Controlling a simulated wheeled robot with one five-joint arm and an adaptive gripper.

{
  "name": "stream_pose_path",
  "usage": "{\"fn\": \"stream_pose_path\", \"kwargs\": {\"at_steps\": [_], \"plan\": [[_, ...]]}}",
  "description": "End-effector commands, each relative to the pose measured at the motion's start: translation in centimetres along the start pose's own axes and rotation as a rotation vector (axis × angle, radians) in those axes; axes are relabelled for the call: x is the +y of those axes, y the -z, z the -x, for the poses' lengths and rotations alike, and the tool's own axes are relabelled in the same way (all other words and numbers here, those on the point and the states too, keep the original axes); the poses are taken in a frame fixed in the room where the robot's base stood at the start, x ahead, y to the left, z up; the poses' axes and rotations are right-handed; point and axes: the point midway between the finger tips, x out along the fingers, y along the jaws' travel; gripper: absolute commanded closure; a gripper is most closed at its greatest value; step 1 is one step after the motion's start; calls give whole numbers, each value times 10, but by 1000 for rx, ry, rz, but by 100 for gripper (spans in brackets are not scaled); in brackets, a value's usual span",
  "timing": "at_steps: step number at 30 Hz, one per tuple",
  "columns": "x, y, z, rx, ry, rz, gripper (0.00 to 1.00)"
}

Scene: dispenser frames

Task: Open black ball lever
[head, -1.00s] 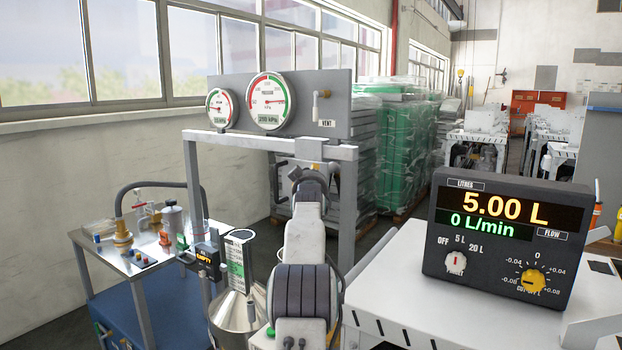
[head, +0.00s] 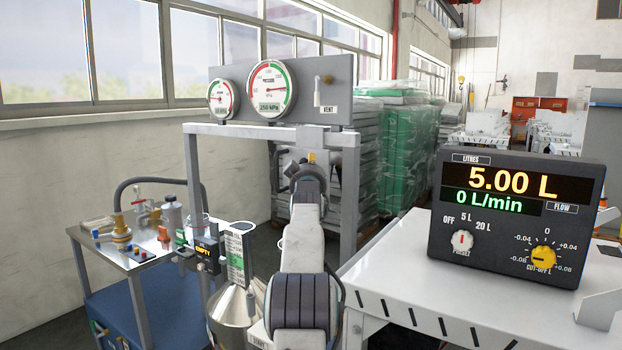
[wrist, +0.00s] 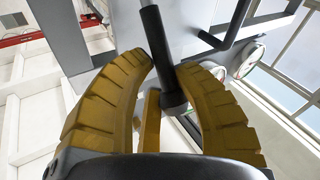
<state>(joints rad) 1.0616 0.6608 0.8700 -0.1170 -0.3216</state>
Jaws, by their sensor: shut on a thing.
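In the wrist view, a black rod-shaped lever (wrist: 155,40) with a thicker collar at its lower end runs down between the yellow fingers of my gripper (wrist: 164,65). The fingers are closed in around it, one on each side, and my gripper is shut on the lever. A second black bent handle (wrist: 232,25) stands to the right, apart from the fingers. In the head view, only a bit of yellow of my gripper (head: 312,158) shows below the gauge panel; my arm hides the lever there.
A grey gauge panel (head: 339,80) on a metal frame stands behind my gripper. A black meter box (head: 440,215) reading 5.00 L and 0 L/min sits on the white table (head: 385,275) at right. A steel funnel (head: 228,305) and a blue cart (head: 175,295) are at left.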

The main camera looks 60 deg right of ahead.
Motion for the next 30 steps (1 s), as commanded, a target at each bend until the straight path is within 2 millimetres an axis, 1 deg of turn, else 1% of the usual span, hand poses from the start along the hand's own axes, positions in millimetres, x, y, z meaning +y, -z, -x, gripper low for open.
{"fn": "stream_pose_path", "kwargs": {"at_steps": [1, 13, 27, 28, 30], "plan": [[-4, -11, 2, 9, -2, 13, 100], [-13, -14, 13, 136, -41, 96, 100], [-16, -15, 14, 149, -44, 111, 100], [-16, -15, 13, 149, -43, 111, 71], [-17, -15, 13, 149, -43, 111, 65]]}}
